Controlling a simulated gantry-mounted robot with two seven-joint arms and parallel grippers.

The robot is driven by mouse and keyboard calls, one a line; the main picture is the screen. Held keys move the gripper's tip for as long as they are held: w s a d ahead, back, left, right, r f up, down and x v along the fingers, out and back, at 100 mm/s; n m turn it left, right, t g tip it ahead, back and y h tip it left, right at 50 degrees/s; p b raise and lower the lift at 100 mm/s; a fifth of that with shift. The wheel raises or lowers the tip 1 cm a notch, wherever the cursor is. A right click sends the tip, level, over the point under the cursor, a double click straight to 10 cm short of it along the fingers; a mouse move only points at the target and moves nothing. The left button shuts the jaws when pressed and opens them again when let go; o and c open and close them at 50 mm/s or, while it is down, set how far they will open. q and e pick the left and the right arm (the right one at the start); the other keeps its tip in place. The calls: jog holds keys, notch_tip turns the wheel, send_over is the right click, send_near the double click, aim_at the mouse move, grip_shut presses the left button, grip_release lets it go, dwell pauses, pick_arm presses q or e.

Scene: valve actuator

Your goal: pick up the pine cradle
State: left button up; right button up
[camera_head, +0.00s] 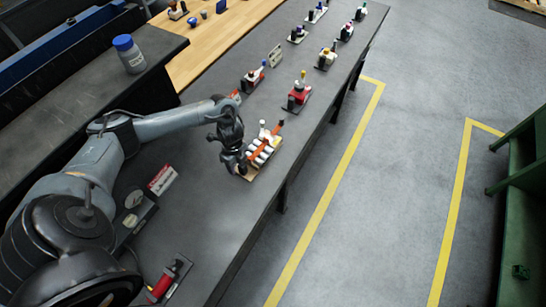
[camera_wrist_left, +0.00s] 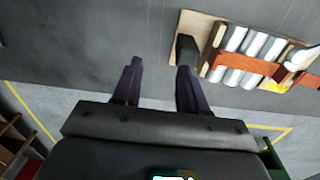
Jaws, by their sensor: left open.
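The pine cradle is a pale wooden base (camera_head: 247,174) on the dark bench, carrying several silver-white cylinders under an orange-red bar. My right gripper is not in view.
A red-and-white box (camera_head: 162,180) lies left of the gripper. A blue-capped jar (camera_head: 129,54) stands on the left bench. The bench's right edge is near the cradle.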

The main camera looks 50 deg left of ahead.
aim_at(243, 168)
pick_arm(q)
jog(key=shift+w+a+r+t, duration=0.15)
jog(key=shift+w+a+r, duration=0.25)
jog(key=shift+w, duration=0.25)
jog(key=shift+w+a+r+t, duration=0.15)
jog(key=shift+w+a+r, duration=0.2)
jog(key=shift+w, duration=0.25)
jog(key=shift+w+d+f, duration=0.1)
jog(key=shift+w+f, duration=0.15)
jog(key=shift+f, duration=4.85)
jog(key=shift+c, duration=0.4)
jog(key=shift+w+r, duration=0.1)
grip_shut()
